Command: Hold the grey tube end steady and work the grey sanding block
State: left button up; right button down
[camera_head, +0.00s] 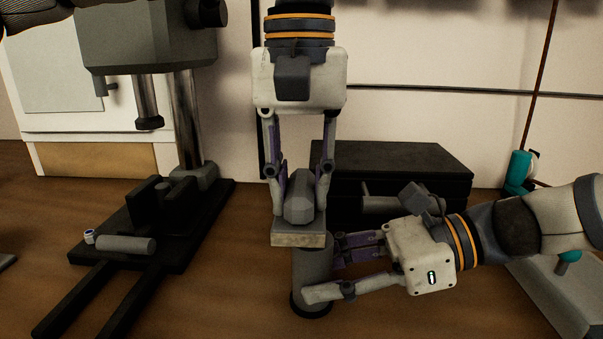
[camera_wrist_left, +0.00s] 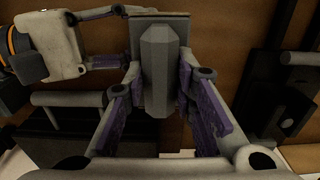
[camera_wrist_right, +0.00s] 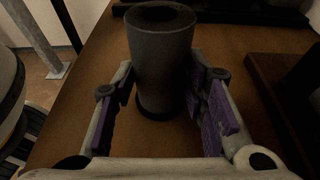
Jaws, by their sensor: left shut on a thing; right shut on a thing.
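The grey tube (camera_head: 313,262) stands upright on the table with a dark ring at its foot. My right gripper (camera_head: 322,268) is shut around its side, and the tube also shows between the fingers in the right wrist view (camera_wrist_right: 162,55). There its open upper end looks uncovered. The grey sanding block (camera_head: 298,208) has a faceted grip and a flat tan base. My left gripper (camera_head: 299,196), pointing down, is shut on that grip; the block also shows in the left wrist view (camera_wrist_left: 160,70). In the head view the block's base hides the tube's top, and contact is unclear.
A drill press stands at the left on a dark base (camera_head: 190,230), with a grey cylinder (camera_head: 126,244) lying on it. A black case (camera_head: 400,165) stands behind my right gripper. A teal bottle (camera_head: 518,172) is at the right.

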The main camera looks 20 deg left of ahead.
pick_arm(q)
jog(key=shift+f, duration=0.8)
jog(key=shift+r, duration=0.15)
jog(key=shift+d, duration=0.1)
jog(key=shift+s+d, duration=0.5)
jog(key=shift+d, duration=0.3)
jog(key=shift+w+a+f, duration=0.1)
jog(key=shift+w+a, duration=0.2)
jog(key=shift+a, duration=0.2)
jog(key=shift+w+a+f, duration=0.1)
jog(key=shift+w+a, duration=0.15)
jog(key=shift+a, duration=0.2)
jog(key=shift+s+d+r, duration=0.1)
jog(key=shift+s+d, duration=0.2)
jog(key=shift+d, duration=0.2)
jog(key=shift+s+d, duration=0.25)
jog(key=shift+d, duration=0.2)
